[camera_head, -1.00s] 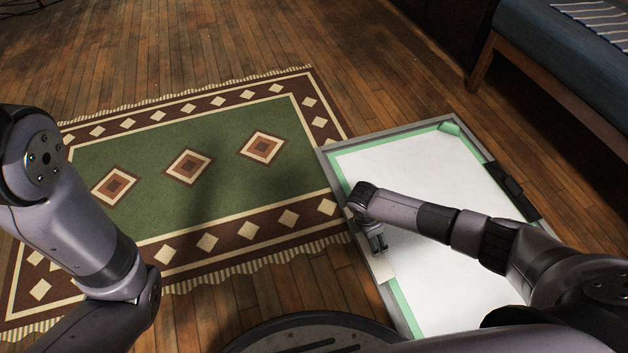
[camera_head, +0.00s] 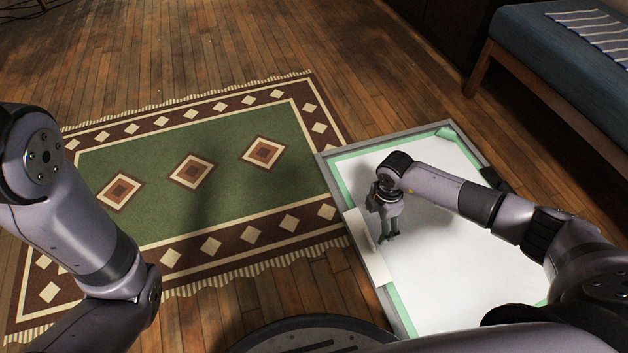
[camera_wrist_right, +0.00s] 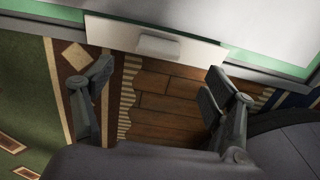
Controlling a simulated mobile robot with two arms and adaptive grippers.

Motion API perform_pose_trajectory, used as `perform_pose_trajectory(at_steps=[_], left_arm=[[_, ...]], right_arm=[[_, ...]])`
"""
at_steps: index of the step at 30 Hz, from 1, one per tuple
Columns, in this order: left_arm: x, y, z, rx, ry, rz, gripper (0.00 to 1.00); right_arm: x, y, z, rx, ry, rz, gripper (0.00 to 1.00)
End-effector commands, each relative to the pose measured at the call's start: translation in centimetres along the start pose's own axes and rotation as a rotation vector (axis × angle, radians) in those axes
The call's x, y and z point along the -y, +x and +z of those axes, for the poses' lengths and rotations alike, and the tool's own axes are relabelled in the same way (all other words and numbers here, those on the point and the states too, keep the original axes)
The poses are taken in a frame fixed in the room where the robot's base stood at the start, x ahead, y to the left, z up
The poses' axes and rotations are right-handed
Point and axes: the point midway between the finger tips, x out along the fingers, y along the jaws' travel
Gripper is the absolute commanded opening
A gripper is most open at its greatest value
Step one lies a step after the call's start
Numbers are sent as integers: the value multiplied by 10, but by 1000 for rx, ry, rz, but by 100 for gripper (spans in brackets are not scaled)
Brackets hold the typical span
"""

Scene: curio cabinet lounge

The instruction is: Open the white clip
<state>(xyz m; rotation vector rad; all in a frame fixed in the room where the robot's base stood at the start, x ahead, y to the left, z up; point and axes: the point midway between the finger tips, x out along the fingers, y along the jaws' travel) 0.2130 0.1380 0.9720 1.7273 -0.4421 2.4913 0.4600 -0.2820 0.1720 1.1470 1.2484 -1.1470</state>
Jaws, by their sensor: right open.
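The white clip (camera_head: 367,252) is a flat pale plate on the left edge of the framed white board. The right wrist view shows the plate (camera_wrist_right: 110,34) with a small raised light-grey tab (camera_wrist_right: 158,46) at its middle. I cannot tell whether it is latched. My right gripper (camera_head: 389,238) points down just right of the clip in the head view. In the right wrist view its fingers (camera_wrist_right: 160,78) are wide apart with only floor between them, and the clip lies beyond the tips. My left arm shows at the left; its gripper is out of frame.
The board (camera_head: 455,285) has a grey frame and green tape, curled at the far corner (camera_head: 447,133). A dark clip (camera_head: 491,177) on its right edge is partly behind my right arm. A patterned rug (camera_head: 225,215) lies left; a blue bench (camera_head: 570,55) stands at upper right.

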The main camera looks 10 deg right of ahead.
Motion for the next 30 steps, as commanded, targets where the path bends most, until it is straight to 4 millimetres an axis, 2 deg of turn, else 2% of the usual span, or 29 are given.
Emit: perform_pose_trajectory(at_steps=[1,8,17,30], left_arm=[[2,11,4,0,0,0,40],[7,34,12,0,0,0,40],[10,51,18,0,0,0,40],[16,79,28,0,0,0,40]], right_arm=[[0,-17,0,0,0,2,78],[0,-63,0,0,-1,2,78],[-2,-74,-45,-191,-297,22,78],[-10,-109,-107,-437,-690,178,78]])
